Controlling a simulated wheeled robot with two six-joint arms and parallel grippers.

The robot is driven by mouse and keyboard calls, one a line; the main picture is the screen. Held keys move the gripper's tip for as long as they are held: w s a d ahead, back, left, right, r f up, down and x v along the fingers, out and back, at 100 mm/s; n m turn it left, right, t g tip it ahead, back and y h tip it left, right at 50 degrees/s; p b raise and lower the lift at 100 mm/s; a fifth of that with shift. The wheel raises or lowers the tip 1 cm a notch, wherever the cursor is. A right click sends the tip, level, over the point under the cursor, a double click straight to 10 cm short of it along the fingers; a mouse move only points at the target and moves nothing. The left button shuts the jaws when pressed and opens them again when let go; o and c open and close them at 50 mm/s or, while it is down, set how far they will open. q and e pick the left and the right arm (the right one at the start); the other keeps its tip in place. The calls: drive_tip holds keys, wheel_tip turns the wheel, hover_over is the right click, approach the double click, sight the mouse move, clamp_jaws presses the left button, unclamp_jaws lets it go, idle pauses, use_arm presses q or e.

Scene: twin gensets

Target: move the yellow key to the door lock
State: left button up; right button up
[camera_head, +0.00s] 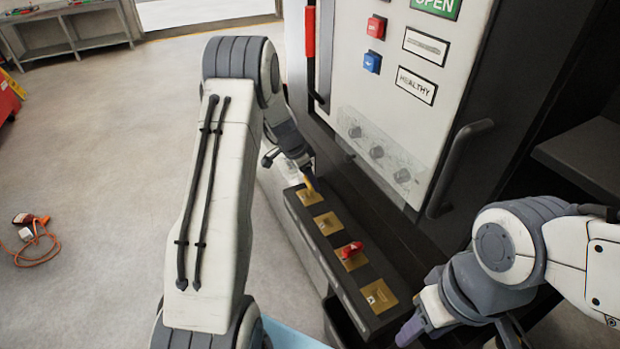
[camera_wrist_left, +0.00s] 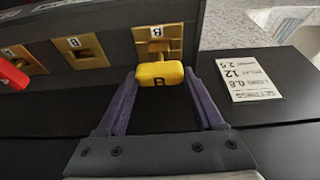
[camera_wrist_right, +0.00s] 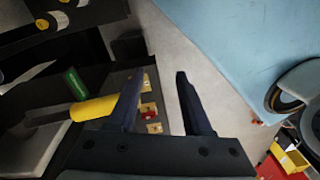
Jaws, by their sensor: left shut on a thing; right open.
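The yellow key (camera_wrist_left: 160,80) is between the purple fingers of my left gripper (camera_wrist_left: 158,88), which is shut on its marked head. It is right in front of the end brass plate (camera_wrist_left: 170,34) of a black key box; I cannot tell whether its shaft is in the slot. In the head view the key (camera_head: 311,185) is a small yellow patch at the box's far end. My right gripper (camera_wrist_right: 160,80) is open and empty; in the head view it is at lower right near the box's near end. I cannot pick out the door lock for sure.
A red key (camera_head: 350,250) sits in another brass plate of the box. An orange cable (camera_head: 38,245) lies on open floor at left.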

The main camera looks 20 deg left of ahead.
sight(307, 180)
use_arm(q)
drive_tip(key=shift+f+b, duration=1.4)
drive_tip(key=shift+b, duration=0.4)
drive_tip(key=shift+f, duration=0.1)
drive_tip(key=o, duration=1.5)
drive_tip(key=shift+o, duration=0.2)
drive_tip(key=shift+r+p, duration=1.7)
drive_tip(key=shift+r, duration=2.1)
